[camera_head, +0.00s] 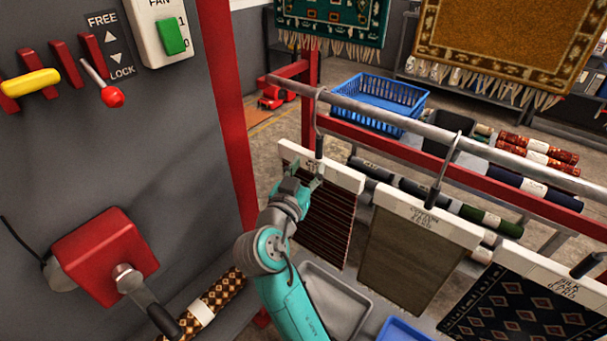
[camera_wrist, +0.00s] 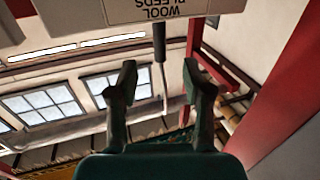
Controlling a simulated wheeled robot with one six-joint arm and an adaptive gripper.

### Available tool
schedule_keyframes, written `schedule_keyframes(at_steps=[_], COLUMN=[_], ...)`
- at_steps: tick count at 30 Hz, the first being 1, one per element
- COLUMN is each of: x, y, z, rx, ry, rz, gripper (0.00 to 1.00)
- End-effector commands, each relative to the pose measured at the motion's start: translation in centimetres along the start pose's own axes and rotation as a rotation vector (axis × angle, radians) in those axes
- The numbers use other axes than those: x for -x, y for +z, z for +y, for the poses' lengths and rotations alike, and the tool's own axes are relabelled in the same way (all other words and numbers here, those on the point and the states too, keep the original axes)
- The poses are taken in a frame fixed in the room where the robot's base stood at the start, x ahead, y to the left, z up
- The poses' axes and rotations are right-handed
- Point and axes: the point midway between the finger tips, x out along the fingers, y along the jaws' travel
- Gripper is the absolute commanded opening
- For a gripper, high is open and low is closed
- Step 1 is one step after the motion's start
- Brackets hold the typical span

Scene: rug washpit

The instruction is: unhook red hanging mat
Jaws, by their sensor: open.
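The red mat (camera_head: 326,225), dark red with fine stripes, hangs left-most on the metal rail (camera_head: 400,122). Its white header bar (camera_head: 345,178) hangs from a wire hook (camera_head: 316,108) with a dark grip (camera_head: 319,146). My gripper (camera_head: 310,180) is in front of the bar's left half and hides part of it. In the wrist view, my gripper (camera_wrist: 160,74) is open. The dark grip (camera_wrist: 159,46) shows between its fingers without visible contact, and the bar, labelled "WOOL BLEEDS" (camera_wrist: 155,12), is at the top.
A brown mat (camera_head: 412,255) and a dark patterned mat (camera_head: 525,305) hang to the right. A red post (camera_head: 228,110) and grey panel with levers stand left. A grey tray (camera_head: 338,300) lies below; a blue basket (camera_head: 378,98) is behind the rail.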

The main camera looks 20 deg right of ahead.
Motion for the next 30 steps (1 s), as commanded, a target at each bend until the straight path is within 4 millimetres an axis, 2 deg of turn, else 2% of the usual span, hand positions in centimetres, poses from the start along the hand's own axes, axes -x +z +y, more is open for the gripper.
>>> schedule_keyframes(at_steps=[30], x=[-7.0], y=[-0.1], z=[0.1], rx=[0.0], ry=[0.001], rz=[0.001], gripper=[0.5])
